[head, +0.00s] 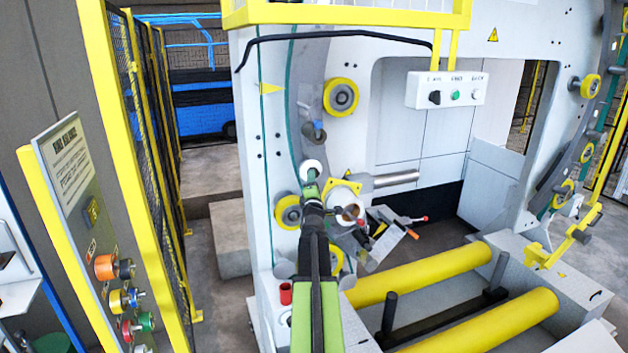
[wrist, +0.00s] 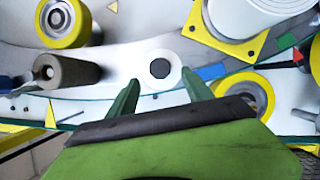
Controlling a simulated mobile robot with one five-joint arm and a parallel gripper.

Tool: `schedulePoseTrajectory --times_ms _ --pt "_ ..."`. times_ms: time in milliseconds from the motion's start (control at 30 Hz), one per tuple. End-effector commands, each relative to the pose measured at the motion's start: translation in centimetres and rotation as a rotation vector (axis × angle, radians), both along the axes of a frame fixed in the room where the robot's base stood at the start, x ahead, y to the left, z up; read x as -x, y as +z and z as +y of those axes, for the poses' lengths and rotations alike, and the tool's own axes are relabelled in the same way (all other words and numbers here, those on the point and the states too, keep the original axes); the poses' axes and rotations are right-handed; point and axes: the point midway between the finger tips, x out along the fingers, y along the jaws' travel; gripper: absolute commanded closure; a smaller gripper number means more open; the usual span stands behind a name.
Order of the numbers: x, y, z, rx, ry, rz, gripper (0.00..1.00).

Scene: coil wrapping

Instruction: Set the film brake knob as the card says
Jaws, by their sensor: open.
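My gripper (head: 312,188) reaches up to the white machine's ring. In the wrist view its two green fingers (wrist: 160,98) are apart with nothing between them. A white round part with a dark centre (wrist: 160,68) lies just beyond the fingertips, roughly centred; it also shows in the head view (head: 311,167). I cannot tell whether it is the film brake knob. A grey-brown cylinder (wrist: 68,72) stands left of it. A printed board (head: 69,163) stands at far left, its text too small to read; I cannot tell whether it is the card.
Yellow rollers (head: 340,96) (wrist: 245,95) sit close around my gripper. A white roll on a yellow plate (wrist: 247,25) is to the right. A control box (head: 446,89) hangs at upper right. Two long yellow rollers (head: 425,275) lie low. A mesh fence (head: 150,130) stands left.

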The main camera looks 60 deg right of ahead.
Motion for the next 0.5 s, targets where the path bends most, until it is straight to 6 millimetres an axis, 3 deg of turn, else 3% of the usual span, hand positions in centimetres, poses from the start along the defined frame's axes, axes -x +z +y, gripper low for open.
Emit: schedulePoseTrajectory --times_ms 33,200,333,500 --pt "1.1 -0.3 1.9 -0.001 0.0 -0.001 0.41" --pt "3.5 -0.7 5.7 -0.001 0.0 -0.001 0.41" --pt "4.7 -0.9 7.7 0.0 0.0 0.0 0.41" --pt "5.4 -1.0 9.0 0.0 0.0 0.0 0.41"
